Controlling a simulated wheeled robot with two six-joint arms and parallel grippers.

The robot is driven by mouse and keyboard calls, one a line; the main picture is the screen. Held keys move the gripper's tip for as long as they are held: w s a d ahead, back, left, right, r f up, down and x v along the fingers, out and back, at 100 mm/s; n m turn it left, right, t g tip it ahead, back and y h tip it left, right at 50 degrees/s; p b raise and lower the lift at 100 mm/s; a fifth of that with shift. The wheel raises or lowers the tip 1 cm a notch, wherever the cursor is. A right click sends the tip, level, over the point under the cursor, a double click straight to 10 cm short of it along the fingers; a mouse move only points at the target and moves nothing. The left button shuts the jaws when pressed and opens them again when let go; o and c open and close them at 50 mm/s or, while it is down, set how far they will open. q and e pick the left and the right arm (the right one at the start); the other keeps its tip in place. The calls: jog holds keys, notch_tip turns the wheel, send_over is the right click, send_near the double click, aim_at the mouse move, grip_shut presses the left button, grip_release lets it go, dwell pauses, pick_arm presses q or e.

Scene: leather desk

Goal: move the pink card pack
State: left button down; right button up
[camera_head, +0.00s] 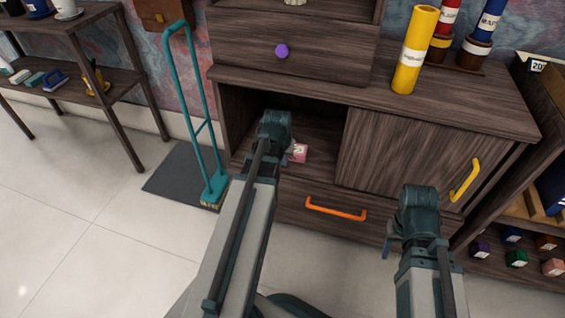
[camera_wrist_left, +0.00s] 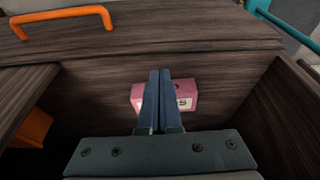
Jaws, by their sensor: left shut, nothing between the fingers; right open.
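The pink card pack (camera_head: 299,153) sits inside the open compartment of the dark wooden cabinet, partly hidden behind my left gripper (camera_head: 282,147). In the left wrist view the pack (camera_wrist_left: 184,97) shows behind and to both sides of the left fingers (camera_wrist_left: 161,75). These fingers are shut with nothing between them and lie in front of the pack's middle. I cannot tell whether they touch it. My right gripper (camera_head: 389,245) is open and empty in front of the cabinet, low and to the right.
The compartment has a sliding door with a yellow handle (camera_head: 465,180) at right and a drawer with an orange handle (camera_head: 336,209) below. Side walls bound the compartment. A yellow tube (camera_head: 414,52) stands on top. A teal stand (camera_head: 197,110) is at left.

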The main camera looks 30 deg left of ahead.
aim_at(300, 127)
pick_arm(q)
jog(key=b+x, duration=0.3)
jog(key=x, duration=0.1)
jog(key=shift+f+b, duration=0.3)
jog(key=shift+f, duration=0.1)
jog(key=w, duration=0.3)
jog(key=shift+a+r+p, duration=0.35)
jog(key=shift+a+p, duration=0.05)
jog(key=shift+w+a, duration=0.15)
jog(key=shift+w, duration=0.3)
pick_arm(e)
jog(key=shift+f, duration=1.95)
pick_arm(q)
jog(key=w+a, duration=0.1)
jog(key=w, duration=0.5)
jog(key=w+a, duration=0.2)
jog(key=w, duration=0.4)
jog(key=w+a, duration=0.2)
jog(key=w, duration=0.5)
jog(key=shift+a, duration=0.2)
jog(key=shift+r, duration=0.1)
pick_arm(e)
jog(key=shift+r, duration=0.1)
